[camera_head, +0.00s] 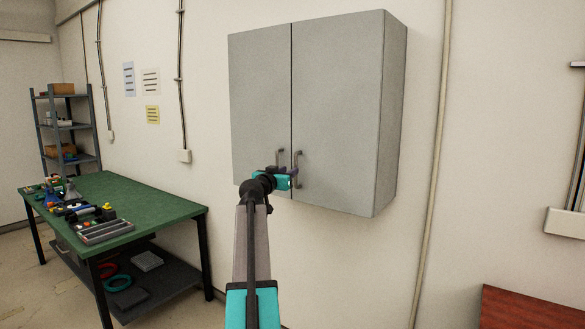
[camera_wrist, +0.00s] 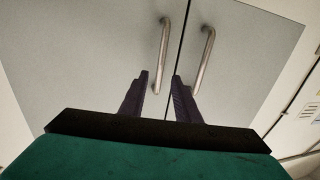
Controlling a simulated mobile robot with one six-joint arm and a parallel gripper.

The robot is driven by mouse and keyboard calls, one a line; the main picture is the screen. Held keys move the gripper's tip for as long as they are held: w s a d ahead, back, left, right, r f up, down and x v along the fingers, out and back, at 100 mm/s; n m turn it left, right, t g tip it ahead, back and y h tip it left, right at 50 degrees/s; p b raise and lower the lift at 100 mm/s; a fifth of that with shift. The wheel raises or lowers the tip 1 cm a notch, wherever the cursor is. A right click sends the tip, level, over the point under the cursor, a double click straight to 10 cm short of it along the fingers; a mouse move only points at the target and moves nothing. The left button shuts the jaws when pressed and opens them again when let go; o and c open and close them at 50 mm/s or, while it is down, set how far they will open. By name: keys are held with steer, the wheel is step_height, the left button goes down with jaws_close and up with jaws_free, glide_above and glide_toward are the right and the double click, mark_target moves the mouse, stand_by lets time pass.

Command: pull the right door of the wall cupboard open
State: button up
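The grey wall cupboard has a left door (camera_head: 260,100) and a right door (camera_head: 335,110), both shut. The right door's handle (camera_head: 297,168) is an upright metal bar near the middle seam, and it also shows in the wrist view (camera_wrist: 204,60). The left door's handle (camera_head: 279,159) stands beside it, also in the wrist view (camera_wrist: 164,55). My gripper (camera_head: 287,176) is near the handles' lower ends. In the wrist view its dark fingers (camera_wrist: 160,80) are apart. The left handle's lower end lines up between them; the right handle is right of the right finger. Contact cannot be told.
A green workbench (camera_head: 150,201) with tools and trays stands at the left, with a shelf rack (camera_head: 68,127) behind it. A pipe (camera_head: 437,150) runs down the wall right of the cupboard. A reddish-brown surface (camera_head: 530,310) is at the lower right.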

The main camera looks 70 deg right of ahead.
steer(key=shift+s+d+p, duration=0.1)
steer(key=shift+d+p, duration=0.5)
steer(key=shift+d, duration=1.75)
jaws_close()
